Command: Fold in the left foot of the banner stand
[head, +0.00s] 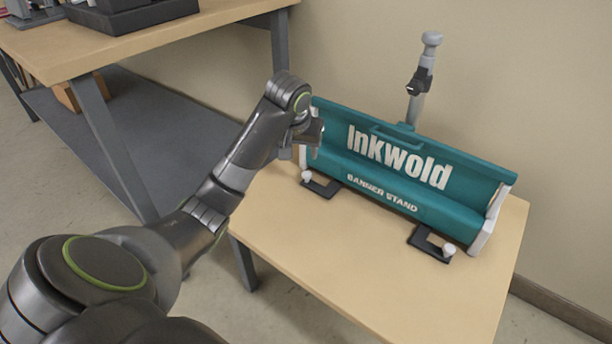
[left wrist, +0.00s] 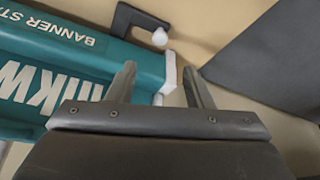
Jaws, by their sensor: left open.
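The teal banner stand (head: 400,165) sits on a small wooden table, with white end caps and a grey pole behind it. Its left foot (head: 324,188), a black bracket with a white knob (head: 306,176), sticks out in front of the left end. Its right foot (head: 428,243) sticks out likewise near the right end. My left gripper (head: 312,138) is at the stand's left end, above the left foot. In the left wrist view the gripper (left wrist: 158,72) is open, the white end cap (left wrist: 170,72) shows between its fingers, and the left foot (left wrist: 130,20) lies beyond them. My right gripper is not in view.
A larger workbench (head: 150,45) with a grey lower shelf (head: 170,130) stands at the left, carrying dark equipment (head: 130,12). The small table's front (head: 350,270) is clear. A wall is close behind the stand.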

